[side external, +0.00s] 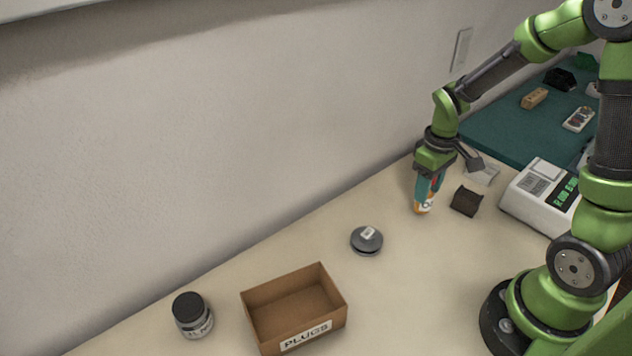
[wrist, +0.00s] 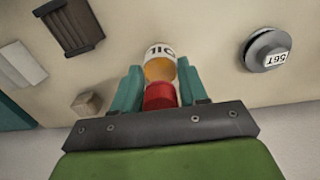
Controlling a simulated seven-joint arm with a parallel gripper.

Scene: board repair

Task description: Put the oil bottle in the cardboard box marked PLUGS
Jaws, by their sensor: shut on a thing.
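The oil bottle (side external: 423,205) is orange with a white label and stands upright at the table's back edge by the wall. In the wrist view, its label reads OIL (wrist: 160,50) and its red cap (wrist: 160,96) lies between the fingers. My gripper (side external: 430,186) points down and is shut on the bottle's upper part; its teal fingers (wrist: 160,90) flank it. I cannot tell whether the bottle's base touches the table. The open cardboard box (side external: 262,331) marked PLUGS stands empty at the front, well left of my gripper.
A dark round weight (side external: 367,241) lies between bottle and box. A black-lidded jar (side external: 192,316) stands left of the box. A dark ribbed block (side external: 466,201) and a white scale (side external: 543,194) are right of the bottle. The wall runs close behind.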

